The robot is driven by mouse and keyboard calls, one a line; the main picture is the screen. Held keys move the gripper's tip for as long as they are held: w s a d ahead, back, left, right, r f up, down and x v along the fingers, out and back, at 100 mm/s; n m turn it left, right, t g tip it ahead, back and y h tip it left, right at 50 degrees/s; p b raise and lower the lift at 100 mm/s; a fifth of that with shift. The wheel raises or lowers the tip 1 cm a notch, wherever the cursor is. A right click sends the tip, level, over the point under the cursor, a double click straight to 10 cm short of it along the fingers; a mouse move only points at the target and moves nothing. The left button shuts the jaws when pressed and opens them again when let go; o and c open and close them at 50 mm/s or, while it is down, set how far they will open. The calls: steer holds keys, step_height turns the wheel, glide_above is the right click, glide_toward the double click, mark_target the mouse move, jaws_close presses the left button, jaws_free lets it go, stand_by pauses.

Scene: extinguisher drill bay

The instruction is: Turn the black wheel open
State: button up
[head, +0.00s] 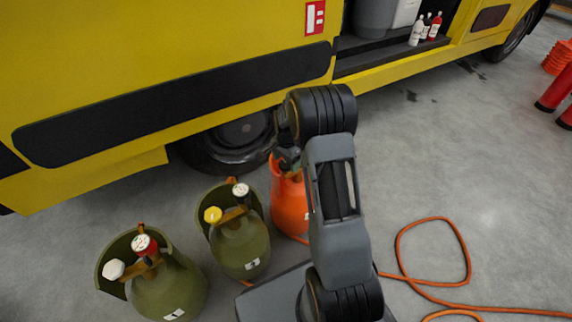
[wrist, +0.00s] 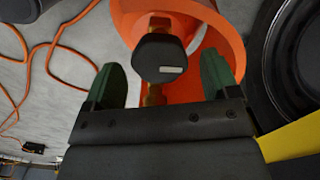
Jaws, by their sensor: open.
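The black wheel (wrist: 158,58) shows in the wrist view on a brass valve at the top of an orange gas cylinder (wrist: 230,32). It has a small pale label. My gripper (wrist: 162,65) is open, with one green finger on each side of the wheel and a visible gap on both sides. How deep the wheel sits between the fingers is unclear. In the head view the orange cylinder (head: 290,209) stands beside the yellow truck, and my arm and gripper cover its top and the wheel.
Two olive cylinders stand left of the orange one: one with a yellow wheel (head: 212,214), one with a red wheel (head: 150,247). The yellow truck (head: 190,50) and its tyre (head: 235,145) are close behind. An orange hose (head: 466,262) lies on the floor at right.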

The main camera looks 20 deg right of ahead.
steer(key=shift+f, duration=0.35)
steer(key=c, duration=0.9)
